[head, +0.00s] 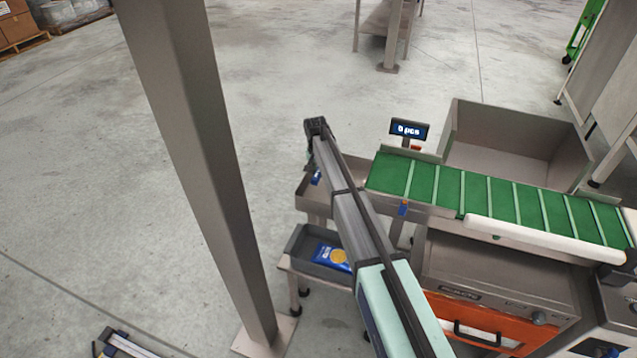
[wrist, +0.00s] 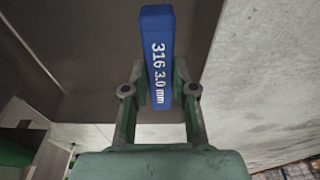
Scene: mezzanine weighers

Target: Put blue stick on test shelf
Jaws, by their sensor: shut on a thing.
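My gripper (wrist: 162,92) is shut on the blue stick (wrist: 158,40), a flat bar printed "316 3.0 mm". The stick points away from the palm, with one finger on each side. In the head view my arm hides most of the gripper; a small blue piece (head: 316,177), likely the stick, shows beside the arm over a grey metal tray (head: 305,198). A dark metal surface (wrist: 85,60) lies behind the stick in the wrist view; I cannot tell if they touch. No label shows which surface is the test shelf.
A lower tray (head: 297,240) holds a blue packet (head: 332,257). A green conveyor (head: 480,193), a display reading "0 pcs" (head: 409,130) and a large metal bin (head: 515,140) stand right. A steel post (head: 205,170) rises left of my arm. Open floor lies beyond.

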